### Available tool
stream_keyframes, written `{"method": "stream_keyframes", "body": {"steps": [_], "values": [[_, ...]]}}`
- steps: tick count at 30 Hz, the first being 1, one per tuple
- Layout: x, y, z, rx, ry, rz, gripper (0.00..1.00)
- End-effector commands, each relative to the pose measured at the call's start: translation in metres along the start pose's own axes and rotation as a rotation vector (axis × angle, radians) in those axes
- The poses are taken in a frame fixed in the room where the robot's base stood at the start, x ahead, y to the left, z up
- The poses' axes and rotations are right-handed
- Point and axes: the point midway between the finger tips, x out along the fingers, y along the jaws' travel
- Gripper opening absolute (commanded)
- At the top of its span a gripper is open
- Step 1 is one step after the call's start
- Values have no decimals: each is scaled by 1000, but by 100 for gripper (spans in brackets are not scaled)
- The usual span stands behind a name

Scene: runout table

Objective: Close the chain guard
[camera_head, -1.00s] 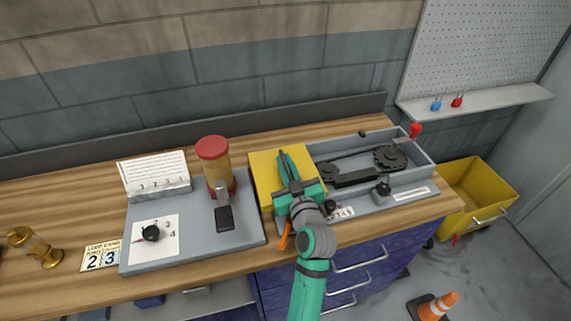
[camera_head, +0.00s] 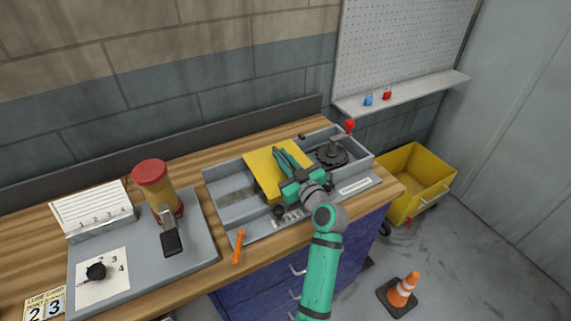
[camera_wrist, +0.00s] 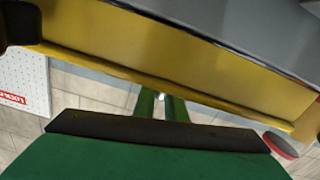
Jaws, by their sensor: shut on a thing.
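The chain guard (camera_head: 262,170) is a yellow cover on a long grey housing (camera_head: 232,236). It lies over the middle of the housing, left of a dark sprocket (camera_head: 331,155) that is still uncovered. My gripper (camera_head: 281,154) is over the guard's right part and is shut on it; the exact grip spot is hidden. In the wrist view the guard's yellow edge (camera_wrist: 180,68) crosses the upper half, close to the green fingers (camera_wrist: 160,106). The left bay (camera_head: 236,203) of the housing is open and looks empty.
A red-knobbed lever (camera_head: 350,125) stands at the housing's far right corner. An orange handle (camera_head: 238,246) is at its front left. A grey board with a red-capped dispenser (camera_head: 155,185) is to the left. A yellow bin (camera_head: 415,185) and a cone (camera_head: 403,290) are off the table.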

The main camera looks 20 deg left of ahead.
Motion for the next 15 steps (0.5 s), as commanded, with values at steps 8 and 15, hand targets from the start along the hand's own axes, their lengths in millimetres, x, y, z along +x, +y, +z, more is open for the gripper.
{"method": "stream_keyframes", "body": {"steps": [8, 15], "values": [[7, 18, 3, -2, 3, -15, 0], [8, 24, 4, -3, 5, -15, 0]]}}
